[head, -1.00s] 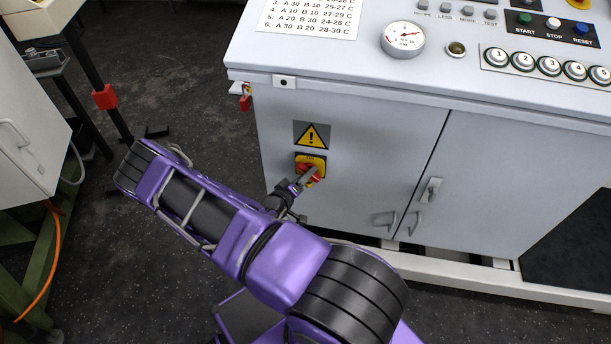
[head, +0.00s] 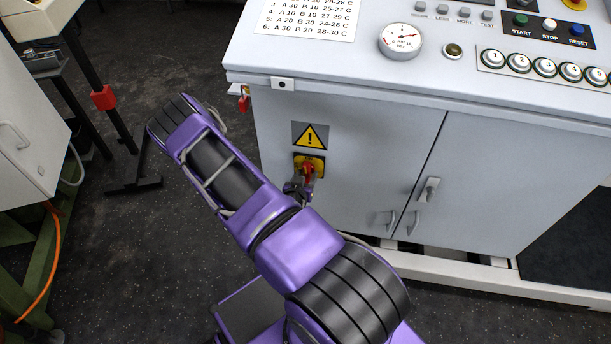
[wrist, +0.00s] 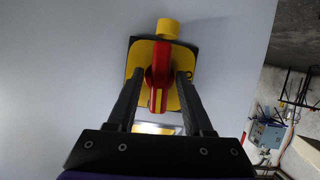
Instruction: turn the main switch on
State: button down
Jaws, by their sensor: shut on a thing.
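The main switch is a red rotary handle (wrist: 159,66) on a yellow plate (wrist: 133,72) with a dark backing, fixed to the grey cabinet's left door. In the head view the switch (head: 308,167) sits just below a yellow warning triangle. In the wrist view the red handle stands upright, in line with the view, between my two black fingers. My gripper (wrist: 160,78) is shut on the handle, one finger on each side. In the head view my gripper (head: 300,186) reaches the switch from below and partly hides it.
The cabinet top carries a pressure gauge (head: 400,41), a printed sheet (head: 308,17) and rows of buttons. Door handles (head: 428,190) stick out to the right of the switch. A red-marked stand (head: 104,98) is at the left. Dark floor is open between them.

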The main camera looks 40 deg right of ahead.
jog(key=shift+m, duration=0.4)
dwell(0.3)
jog(key=c, duration=0.7)
grip_release()
jog(key=v, duration=0.8)
jog(key=p+v, duration=0.1)
jog(key=v, duration=0.8)
jog(key=shift+s+d+r+p, duration=0.1)
jog(key=shift+s+r+p, duration=0.1)
jog(key=shift+s+p, duration=0.15)
